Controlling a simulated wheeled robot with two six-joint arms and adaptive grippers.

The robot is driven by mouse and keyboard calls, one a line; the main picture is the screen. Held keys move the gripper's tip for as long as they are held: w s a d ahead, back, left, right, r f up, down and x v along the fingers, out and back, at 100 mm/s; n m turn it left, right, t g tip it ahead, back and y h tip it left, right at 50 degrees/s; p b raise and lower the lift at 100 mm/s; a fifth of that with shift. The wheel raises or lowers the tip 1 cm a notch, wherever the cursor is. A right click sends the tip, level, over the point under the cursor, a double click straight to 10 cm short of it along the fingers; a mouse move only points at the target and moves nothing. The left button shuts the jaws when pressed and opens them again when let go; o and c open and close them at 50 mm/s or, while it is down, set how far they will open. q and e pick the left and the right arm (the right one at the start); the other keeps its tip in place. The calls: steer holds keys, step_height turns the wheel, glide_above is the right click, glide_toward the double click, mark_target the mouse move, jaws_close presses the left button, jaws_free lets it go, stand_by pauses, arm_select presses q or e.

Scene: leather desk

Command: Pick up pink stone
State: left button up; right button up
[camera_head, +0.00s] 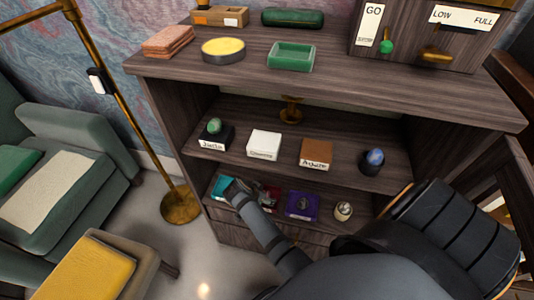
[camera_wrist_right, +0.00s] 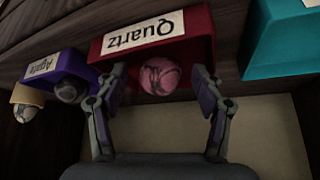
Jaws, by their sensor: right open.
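The pink stone (camera_wrist_right: 160,76), round with dark veins, sits at the red box labelled Quartz (camera_wrist_right: 198,47), which appears upside down in the right wrist view. My right gripper (camera_wrist_right: 160,84) is open, with one finger on each side of the stone. Small gaps seem to show between fingers and stone, but contact is hard to judge. In the head view my right arm reaches to the lower shelf, where part of the red box (camera_head: 271,190) shows. The stone cannot be made out clearly there. My left gripper is not in view.
Beside the red box are a purple box labelled Agate (camera_wrist_right: 72,62) with a dark stone and a teal box (camera_wrist_right: 285,45). A pale holder (camera_head: 343,212) is further right. The upper shelf (camera_head: 235,158) overhangs, carrying several labelled holders.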

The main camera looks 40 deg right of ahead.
steer(key=shift+r, duration=0.1)
steer(key=c, duration=1.3)
